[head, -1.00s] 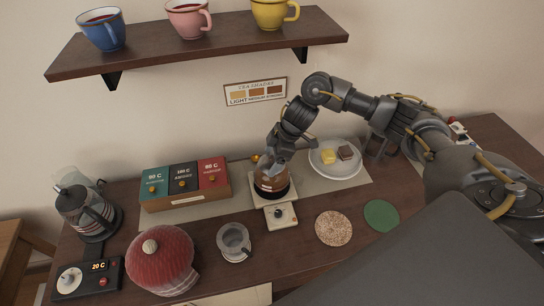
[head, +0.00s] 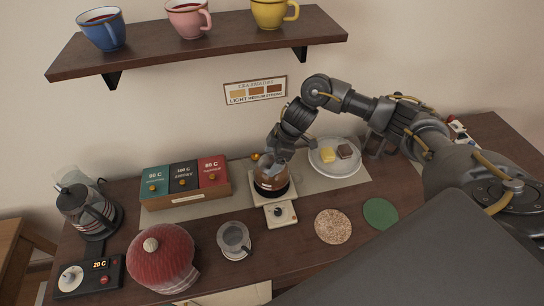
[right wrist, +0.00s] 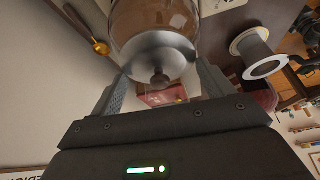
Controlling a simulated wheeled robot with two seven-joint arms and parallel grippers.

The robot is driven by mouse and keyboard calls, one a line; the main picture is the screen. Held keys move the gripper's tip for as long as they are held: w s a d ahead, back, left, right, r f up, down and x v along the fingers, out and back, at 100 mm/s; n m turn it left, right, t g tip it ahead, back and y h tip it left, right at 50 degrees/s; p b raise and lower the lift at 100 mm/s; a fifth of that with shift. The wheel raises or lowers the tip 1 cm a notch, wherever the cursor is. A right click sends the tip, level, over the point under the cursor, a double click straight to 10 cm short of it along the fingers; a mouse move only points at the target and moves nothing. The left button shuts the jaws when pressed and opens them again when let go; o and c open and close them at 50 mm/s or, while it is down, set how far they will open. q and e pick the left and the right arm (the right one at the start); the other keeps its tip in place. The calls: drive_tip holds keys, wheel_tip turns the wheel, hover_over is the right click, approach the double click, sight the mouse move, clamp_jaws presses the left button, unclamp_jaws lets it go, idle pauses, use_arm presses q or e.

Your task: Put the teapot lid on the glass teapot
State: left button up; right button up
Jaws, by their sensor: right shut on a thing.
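In the head view the gripper hides the lid. My left gripper is not in view.
A plate with sweets (head: 335,168) is close right of the teapot, and a tea box (head: 185,181) stands to the left. A glass cup (head: 234,242) and a red domed cosy (head: 160,258) are in front left. Coasters (head: 333,226) lie at front right.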

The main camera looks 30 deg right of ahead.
drive_tip(key=o, duration=0.9)
drive_tip(key=shift+o, duration=0.2)
drive_tip(key=shift+d+r, duration=0.25)
drive_tip(key=shift+r, duration=0.25)
drive_tip(key=b+v, duration=0.2)
drive_tip(key=v, duration=0.3)
drive_tip(key=shift+s, duration=0.1)
drive_tip(key=shift+s+d+r, duration=0.1)
drive_tip(key=shift+d+r, duration=0.1)
drive_tip(key=shift+r, duration=0.45)
